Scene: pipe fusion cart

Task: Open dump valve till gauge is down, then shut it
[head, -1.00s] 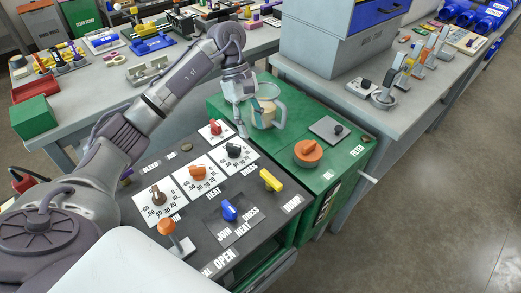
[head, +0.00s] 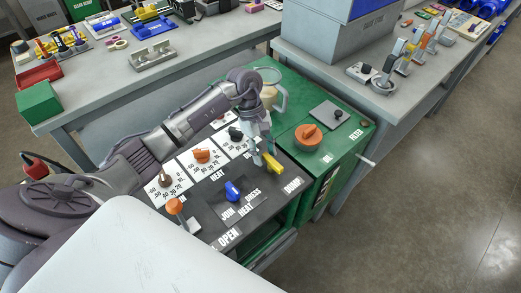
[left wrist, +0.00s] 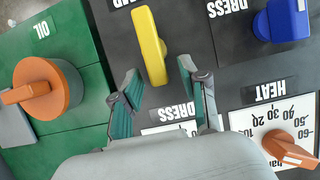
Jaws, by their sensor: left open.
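A yellow lever handle (head: 273,163) sits on the dark panel beside a label that looks like DUMP (head: 292,186). It also shows in the left wrist view as a long yellow bar (left wrist: 150,45). My left gripper (head: 262,155) is open just above the panel at this handle. In the left wrist view its fingers (left wrist: 163,88) stand apart, one on each side of the handle's near end, with a gap on both sides. I cannot make out a pressure gauge. My right gripper is not in view.
The green cart top holds a larger orange knob (head: 308,136) and a clear jug (head: 272,92). A grey bench (head: 400,85) stands behind.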

